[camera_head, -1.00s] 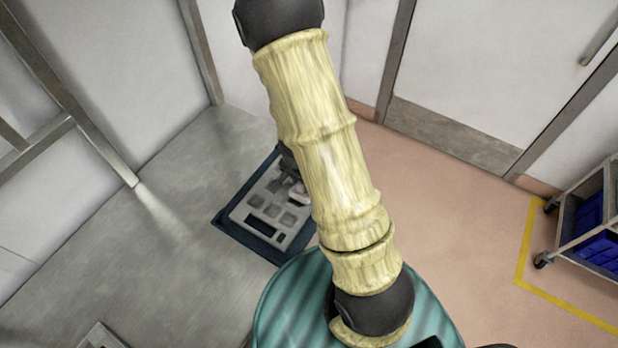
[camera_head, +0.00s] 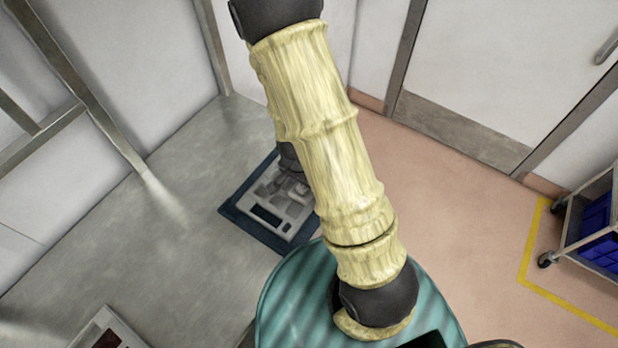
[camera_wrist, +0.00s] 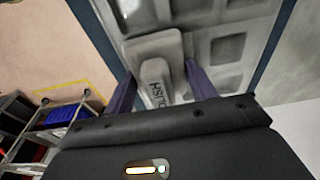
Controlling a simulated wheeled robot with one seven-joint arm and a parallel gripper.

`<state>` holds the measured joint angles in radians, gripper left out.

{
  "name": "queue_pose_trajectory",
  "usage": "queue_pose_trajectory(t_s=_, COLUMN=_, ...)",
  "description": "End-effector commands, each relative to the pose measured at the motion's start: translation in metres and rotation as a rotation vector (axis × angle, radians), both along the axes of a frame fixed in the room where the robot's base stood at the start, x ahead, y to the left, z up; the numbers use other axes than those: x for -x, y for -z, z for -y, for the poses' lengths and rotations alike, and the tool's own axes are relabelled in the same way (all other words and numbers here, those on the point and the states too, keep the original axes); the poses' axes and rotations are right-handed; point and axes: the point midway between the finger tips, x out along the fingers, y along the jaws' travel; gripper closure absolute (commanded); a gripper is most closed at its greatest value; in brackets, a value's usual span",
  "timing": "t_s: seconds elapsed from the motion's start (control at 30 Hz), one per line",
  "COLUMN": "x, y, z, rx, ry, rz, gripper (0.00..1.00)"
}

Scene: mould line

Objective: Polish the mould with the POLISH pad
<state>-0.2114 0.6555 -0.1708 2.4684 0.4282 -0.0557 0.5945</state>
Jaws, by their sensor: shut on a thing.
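The mould is a grey plate with several square and rectangular pockets (camera_head: 270,208), lying on a dark blue mat (camera_head: 238,217) on the metal bench. It fills much of the wrist view (camera_wrist: 228,48). My gripper (camera_wrist: 160,76) is shut on the handle of a grey pad (camera_wrist: 150,48), one purple finger on each side. Dark letters on the handle, partly readable as "LISH", match POLISH. The pad is over the mould's pocketed face, towards one edge. I cannot tell whether it touches. In the head view my arm hides the mould's right part and most of my gripper.
A tray (camera_head: 128,329) with a dark reddish thing in it is cut off at the bench's front left. The bench between it and the mat is clear. A trolley with blue bins (camera_head: 598,240) stands on the floor at right, inside yellow floor marking (camera_head: 523,262).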

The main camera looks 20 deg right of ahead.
Motion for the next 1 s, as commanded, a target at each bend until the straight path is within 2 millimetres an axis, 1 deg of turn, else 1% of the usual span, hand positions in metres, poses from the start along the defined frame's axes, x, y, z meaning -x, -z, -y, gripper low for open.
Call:
queue_pose_trajectory(t_s=0.37, x=0.001, y=-0.001, z=-0.002, rx=0.000, ry=0.000, rz=0.003, gripper=0.62)
queue_pose_trajectory(t_s=0.83, x=0.015, y=0.001, z=-0.022, rx=0.001, ry=-0.002, rz=0.003, gripper=0.62)
queue_pose_trajectory(t_s=1.0, x=0.018, y=0.001, z=-0.025, rx=0.000, ry=0.001, rz=0.003, gripper=0.62)
